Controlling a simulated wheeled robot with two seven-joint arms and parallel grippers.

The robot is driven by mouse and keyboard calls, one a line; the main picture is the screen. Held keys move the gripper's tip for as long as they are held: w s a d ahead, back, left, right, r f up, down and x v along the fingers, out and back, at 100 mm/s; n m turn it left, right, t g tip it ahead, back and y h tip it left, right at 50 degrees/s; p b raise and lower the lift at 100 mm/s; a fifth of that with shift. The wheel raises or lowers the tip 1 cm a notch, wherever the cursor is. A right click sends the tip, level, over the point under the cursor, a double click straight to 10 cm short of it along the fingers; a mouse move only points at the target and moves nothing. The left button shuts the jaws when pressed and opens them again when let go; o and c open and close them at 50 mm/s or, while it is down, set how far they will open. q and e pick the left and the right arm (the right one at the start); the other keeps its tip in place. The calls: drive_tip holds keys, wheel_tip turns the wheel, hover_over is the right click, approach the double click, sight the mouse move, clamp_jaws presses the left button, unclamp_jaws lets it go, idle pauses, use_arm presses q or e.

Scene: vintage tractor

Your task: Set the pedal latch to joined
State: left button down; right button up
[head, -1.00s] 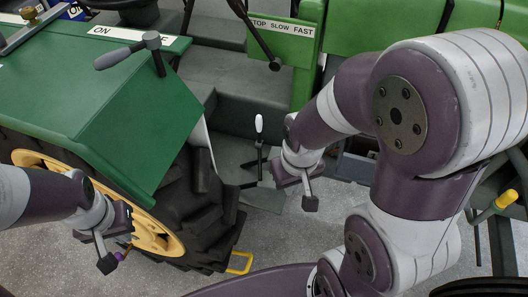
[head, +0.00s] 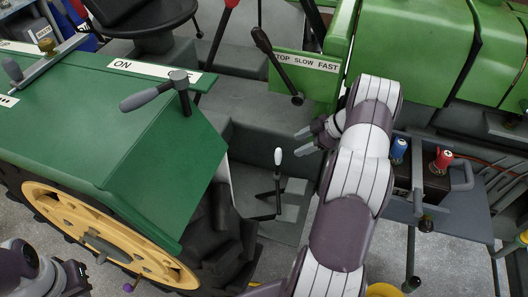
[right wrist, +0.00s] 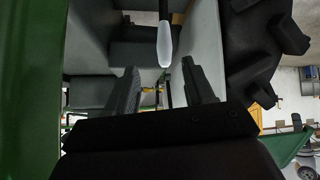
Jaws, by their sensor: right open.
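Grey pedal plates (head: 284,208) lie low on the tractor's floor in the head view, beside a lever with a white knob (head: 278,157). I cannot make out a separate pedal latch or its setting. My right gripper (head: 301,141) is open and empty, above and to the right of the white knob. In the right wrist view, the white knob (right wrist: 164,48) hangs just beyond the two parted fingers (right wrist: 160,86), apart from them. Small dark and yellow parts show deeper between the fingers. My left gripper (head: 72,278) is at the lower left edge, its jaws unclear.
The green fender (head: 150,145) with a grey lever (head: 155,92) stands at left, above the black tyre (head: 215,235). A STOP SLOW FAST panel (head: 305,64) with a black lever (head: 275,65) is near my right arm. A battery tray (head: 455,205) sits at right.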

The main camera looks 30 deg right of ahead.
sight(281, 154)
drive_tip(key=a+f, duration=0.1)
drive_tip(key=w+a+f, duration=0.1)
drive_tip(key=a+f, duration=0.1)
drive_tip(key=shift+w+a+p, duration=0.35)
drive_tip(key=shift+a+p, duration=0.05)
drive_tip(key=x, duration=0.6)
drive_tip(key=shift+w+d+f+p, duration=0.2)
drive_tip(key=shift+w+f+p, duration=0.1)
drive_tip(key=shift+a+f, duration=0.1)
drive_tip(key=shift+a, duration=0.1)
drive_tip(key=shift+c, duration=0.3)
